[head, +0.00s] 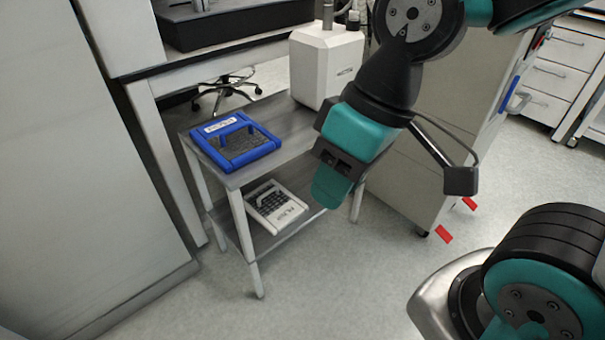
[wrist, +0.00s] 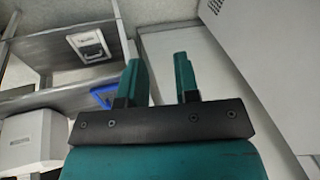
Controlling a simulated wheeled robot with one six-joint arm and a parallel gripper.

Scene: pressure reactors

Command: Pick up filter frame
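A blue frame (head: 235,143) with a dark mesh, a blue handle and a white label lies flat on the top of a small grey table (head: 287,118). A white frame (head: 275,205) with a handle and dark grid lies on the table's lower shelf. The labels are too small to read, so I cannot tell which is the filter frame. My gripper (head: 331,186) hangs to the right of both, apart from them. In the wrist view its two fingers (wrist: 160,80) are apart with nothing between them. There the white frame (wrist: 89,46) shows upper left, and the blue frame (wrist: 103,94) is mostly hidden behind the gripper.
A white box-shaped device (head: 326,66) stands on the back of the table. A tall grey cabinet (head: 90,150) is at the left and a beige cabinet (head: 425,170) at the right. A chair base (head: 224,90) is behind the table. The floor in front is clear.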

